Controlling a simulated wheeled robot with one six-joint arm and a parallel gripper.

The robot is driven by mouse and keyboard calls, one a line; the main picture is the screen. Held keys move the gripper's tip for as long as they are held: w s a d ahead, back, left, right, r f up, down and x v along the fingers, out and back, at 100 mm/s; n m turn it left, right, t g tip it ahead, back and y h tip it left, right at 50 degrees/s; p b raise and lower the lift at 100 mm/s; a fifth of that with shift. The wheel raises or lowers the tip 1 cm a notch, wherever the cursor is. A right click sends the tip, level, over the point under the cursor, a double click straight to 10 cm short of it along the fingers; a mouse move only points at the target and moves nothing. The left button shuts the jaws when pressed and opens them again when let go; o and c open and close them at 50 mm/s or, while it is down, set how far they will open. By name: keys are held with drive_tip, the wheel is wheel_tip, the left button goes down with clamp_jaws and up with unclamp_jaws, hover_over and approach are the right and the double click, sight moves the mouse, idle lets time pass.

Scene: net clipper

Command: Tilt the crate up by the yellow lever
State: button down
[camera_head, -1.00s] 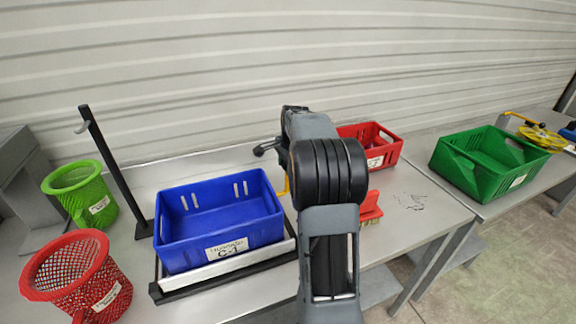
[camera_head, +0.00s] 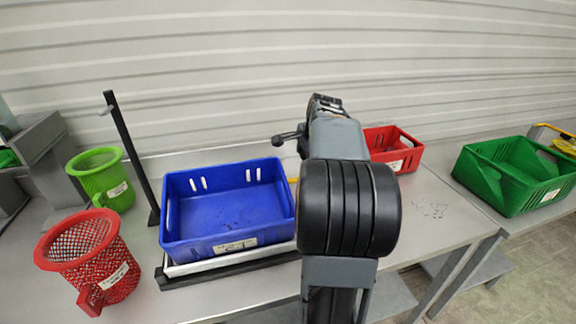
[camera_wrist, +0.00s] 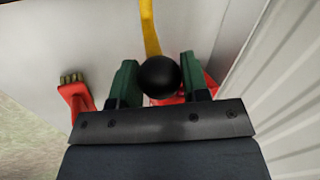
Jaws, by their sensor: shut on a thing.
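The blue crate (camera_head: 180,244) sits on a white platform over a black frame (camera_head: 220,267), left of my arm in the head view. It leans toward the camera, its inside and dark specks on its floor showing. The yellow lever shows in the wrist view (camera_wrist: 150,28), ending in a round black knob (camera_wrist: 159,76). My gripper (camera_wrist: 156,78) is shut on this knob, with a green finger on each side. In the head view my arm hides the gripper and most of the lever.
A red mesh basket (camera_head: 75,252) and a green one (camera_head: 107,201) stand left, near a black post (camera_head: 133,160). A red crate (camera_head: 405,158) is behind my arm; a green crate (camera_head: 500,195) stands right. A red brush (camera_wrist: 76,97) lies near the gripper.

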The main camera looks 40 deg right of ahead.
drive_tip(key=shift+s+a+r, duration=0.3)
drive_tip(key=shift+s+r, duration=0.4)
drive_tip(key=shift+r, duration=0.1)
drive_tip(key=c, duration=1)
unclamp_jaws()
drive_tip(key=shift+o, duration=0.9)
drive_tip(key=shift+s, duration=0.15)
drive_tip(key=shift+o, duration=0.9)
drive_tip(key=p+v, duration=0.1)
drive_tip(key=v, duration=1.2)
drive_tip(key=shift+r, duration=0.4)
drive_tip(key=shift+s, duration=0.15)
